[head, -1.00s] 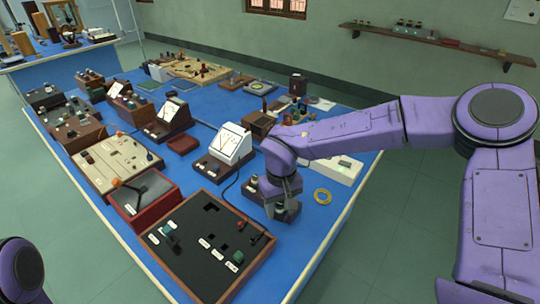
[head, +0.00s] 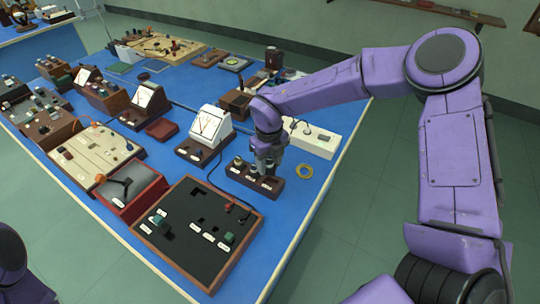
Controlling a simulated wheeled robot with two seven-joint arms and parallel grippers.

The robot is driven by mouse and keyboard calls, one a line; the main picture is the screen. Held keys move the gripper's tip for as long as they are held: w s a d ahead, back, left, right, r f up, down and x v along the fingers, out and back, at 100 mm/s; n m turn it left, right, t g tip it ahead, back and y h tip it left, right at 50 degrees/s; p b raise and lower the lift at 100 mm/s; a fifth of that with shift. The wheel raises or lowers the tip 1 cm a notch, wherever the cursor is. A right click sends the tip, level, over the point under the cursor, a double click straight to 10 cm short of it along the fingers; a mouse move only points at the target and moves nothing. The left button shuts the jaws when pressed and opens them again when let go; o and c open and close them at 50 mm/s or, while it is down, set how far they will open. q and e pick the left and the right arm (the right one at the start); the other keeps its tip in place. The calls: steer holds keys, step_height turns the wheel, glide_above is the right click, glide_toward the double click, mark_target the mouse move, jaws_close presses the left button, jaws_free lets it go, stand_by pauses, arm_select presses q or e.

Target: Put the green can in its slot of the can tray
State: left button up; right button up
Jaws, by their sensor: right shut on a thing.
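My right gripper (head: 267,167) points down at the small dark wooden can tray (head: 272,193), which has white labels along its front. The gripper is shut on a small can, mostly hidden between the fingers; its colour is hard to make out. It is over the right part of the tray, and I cannot tell whether the can touches the tray. Another small can (head: 238,161) stands at the tray's left end. My left gripper is out of view; only a purple part of my left arm shows at the left edge.
A black panel in a wooden frame (head: 207,268) with green parts lies in front. A white-faced meter (head: 209,126) stands left of the tray, a white box (head: 318,140) behind it.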

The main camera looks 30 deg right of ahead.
steer(key=shift+d+r+m, duration=0.1)
steer(key=shift+r+m, duration=0.05)
steer(key=shift+m, duration=0.45)
steer(key=shift+d+r+m, duration=0.1)
steer(key=shift+r+m, duration=0.05)
steer(key=shift+m, duration=0.45)
steer(key=shift+d+m, duration=0.1)
steer(key=shift+m, duration=0.6)
steer(key=shift+w+f+m, duration=0.1)
steer(key=shift+f+m, duration=0.05)
steer(key=shift+m, duration=0.15)
steer(key=shift+w+f, duration=0.15)
steer(key=shift+f, duration=0.15)
steer(key=shift+f+b, duration=2.65)
steer(key=shift+f, duration=0.65)
steer(key=o, duration=1.1)
